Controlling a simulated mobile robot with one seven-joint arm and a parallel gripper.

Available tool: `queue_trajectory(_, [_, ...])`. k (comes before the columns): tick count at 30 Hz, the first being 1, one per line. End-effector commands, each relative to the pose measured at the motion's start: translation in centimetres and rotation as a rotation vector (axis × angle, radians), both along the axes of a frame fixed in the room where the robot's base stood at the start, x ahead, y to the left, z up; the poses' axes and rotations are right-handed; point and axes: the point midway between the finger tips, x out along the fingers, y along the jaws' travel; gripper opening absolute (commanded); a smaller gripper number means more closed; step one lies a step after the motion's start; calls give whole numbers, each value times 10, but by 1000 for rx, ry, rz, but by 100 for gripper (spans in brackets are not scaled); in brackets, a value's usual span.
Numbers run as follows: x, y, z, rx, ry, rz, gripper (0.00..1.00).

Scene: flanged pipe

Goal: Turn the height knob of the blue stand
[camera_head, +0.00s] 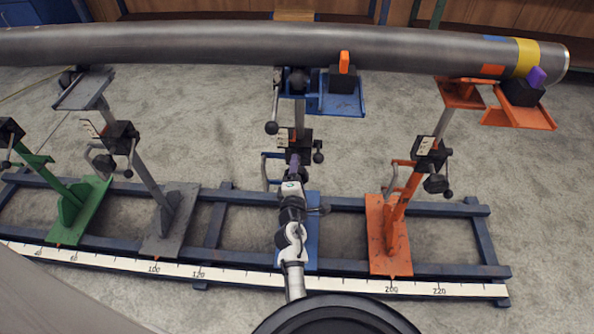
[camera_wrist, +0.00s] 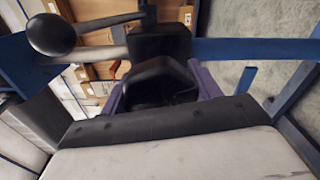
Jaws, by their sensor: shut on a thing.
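The blue stand (camera_head: 312,232) is the one in the middle of the rail frame, with a blue top tray (camera_head: 350,104) under the pipe. My arm reaches up in front of its post. My gripper (camera_head: 294,158) is at the black clamp block on the post. In the wrist view, my gripper's purple fingers (camera_wrist: 160,92) are on either side of a black knob (camera_wrist: 158,78) and shut on it. The knob's far side joins a black block (camera_wrist: 160,42). In the head view, my gripper hides the knob.
A ball-ended lever (camera_wrist: 52,36) sits left of the knob in the wrist view. A grey stand (camera_head: 170,220) and a green stand (camera_head: 78,210) are left; an orange stand (camera_head: 388,235) is right. The long pipe (camera_head: 200,45) lies overhead. A ruler strip (camera_head: 440,290) edges the frame.

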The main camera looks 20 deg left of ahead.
Motion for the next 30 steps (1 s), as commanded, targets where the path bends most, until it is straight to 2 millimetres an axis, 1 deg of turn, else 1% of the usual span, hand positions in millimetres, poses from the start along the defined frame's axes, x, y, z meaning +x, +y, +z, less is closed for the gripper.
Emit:
queue_trajectory(1, [1,0,3,0,-5,1,39])
queue_trajectory(9, [1,0,3,0,-5,1,39])
queue_trajectory(10, [1,0,3,0,-5,1,63])
queue_trajectory(15, [1,0,2,1,-3,1,84])
queue_trajectory(30, [1,0,0,0,-1,0,84])
